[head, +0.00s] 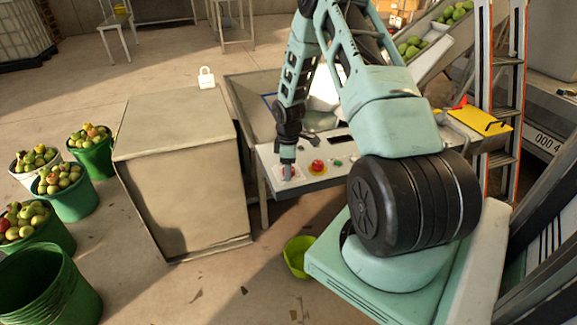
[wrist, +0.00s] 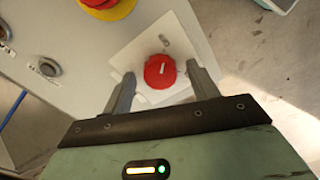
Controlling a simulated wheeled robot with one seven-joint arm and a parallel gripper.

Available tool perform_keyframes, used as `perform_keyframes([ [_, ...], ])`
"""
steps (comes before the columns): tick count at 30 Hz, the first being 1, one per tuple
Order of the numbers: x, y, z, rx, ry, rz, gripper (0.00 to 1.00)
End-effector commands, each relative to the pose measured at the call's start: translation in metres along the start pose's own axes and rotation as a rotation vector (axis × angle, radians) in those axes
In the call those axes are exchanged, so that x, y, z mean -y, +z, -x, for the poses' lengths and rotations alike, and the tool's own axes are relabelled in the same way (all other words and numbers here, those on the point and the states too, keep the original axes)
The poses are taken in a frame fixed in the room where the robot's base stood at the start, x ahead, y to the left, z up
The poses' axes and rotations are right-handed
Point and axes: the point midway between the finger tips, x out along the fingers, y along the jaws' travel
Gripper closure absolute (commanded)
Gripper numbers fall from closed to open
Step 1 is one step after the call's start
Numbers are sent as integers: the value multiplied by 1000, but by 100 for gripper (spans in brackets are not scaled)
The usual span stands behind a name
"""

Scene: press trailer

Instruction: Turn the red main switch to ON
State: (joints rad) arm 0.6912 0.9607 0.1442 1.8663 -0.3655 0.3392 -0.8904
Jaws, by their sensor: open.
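The red main switch (wrist: 160,71) is a round red knob with a short white line on its face, on a square white plate (wrist: 181,40) in the wrist view. A small grey mark shows on the plate above the knob; I cannot read it. My gripper (wrist: 161,76) is open, one finger on either side of the knob. I cannot tell whether the fingers touch it. In the head view my gripper (head: 287,173) points down at the left end of the control panel (head: 303,180) and largely hides the switch there.
A red mushroom button on a yellow base (head: 317,167) sits close to the right of my gripper, with a green button (head: 338,162) beyond. A large box-like cabinet (head: 185,160) stands left of the panel. Green buckets (head: 92,155) of fruit stand farther left.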

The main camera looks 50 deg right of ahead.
Motion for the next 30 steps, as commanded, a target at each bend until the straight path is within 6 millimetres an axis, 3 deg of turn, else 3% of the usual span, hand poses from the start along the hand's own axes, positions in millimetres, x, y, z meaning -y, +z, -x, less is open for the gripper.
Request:
perform_keyframes([
  [4,0,0,0,0,0,0,44],
  [9,0,0,0,0,0,0,86],
  [20,0,0,0,0,0,-42,85],
  [30,0,-1,0,-1,0,-271,85],
])
